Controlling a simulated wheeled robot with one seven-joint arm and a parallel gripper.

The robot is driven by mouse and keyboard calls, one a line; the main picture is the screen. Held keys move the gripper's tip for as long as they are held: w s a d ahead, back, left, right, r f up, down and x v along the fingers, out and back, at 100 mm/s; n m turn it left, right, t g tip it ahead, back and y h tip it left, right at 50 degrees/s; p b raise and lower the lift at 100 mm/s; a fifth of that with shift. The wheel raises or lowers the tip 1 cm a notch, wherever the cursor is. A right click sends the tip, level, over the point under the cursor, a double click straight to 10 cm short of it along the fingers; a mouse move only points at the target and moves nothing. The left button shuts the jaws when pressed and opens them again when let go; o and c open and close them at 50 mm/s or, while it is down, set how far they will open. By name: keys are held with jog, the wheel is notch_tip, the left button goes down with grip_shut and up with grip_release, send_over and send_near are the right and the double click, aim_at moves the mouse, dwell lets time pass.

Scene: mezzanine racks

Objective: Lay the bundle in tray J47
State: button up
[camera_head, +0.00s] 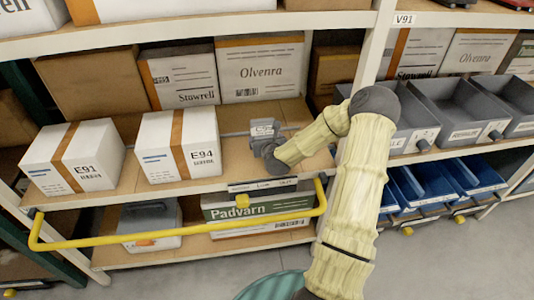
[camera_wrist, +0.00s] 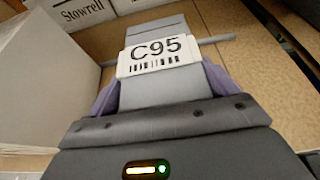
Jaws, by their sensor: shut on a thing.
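My gripper (camera_head: 266,146) is over the middle shelf, right of the white box marked E94. It is shut on a grey piece with a white label reading C95 (camera_wrist: 160,52), which also shows in the head view (camera_head: 264,128). Purple parts flank this piece in the wrist view; I cannot tell whether they are finger pads or part of what is held. A thin grey rod shows on both sides of it. I cannot tell whether the piece is the bundle or whether it touches the shelf. No label reading J47 is legible in either view.
White boxes E91 (camera_head: 73,157) and E94 (camera_head: 180,146) stand to the left. An Olvenra carton (camera_head: 260,72) stands behind. A yellow rail (camera_head: 180,232) crosses in front below. Grey bins (camera_head: 452,108) and blue trays (camera_head: 425,188) fill the right bay.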

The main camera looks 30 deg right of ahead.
jog(key=shift+d+f, duration=0.15)
jog(key=shift+f, duration=1.4)
jog(key=shift+f, duration=1.85)
jog(key=shift+f, duration=0.1)
jog(key=o, duration=0.8)
jog(key=shift+o, duration=0.2)
jog(key=shift+f, duration=0.1)
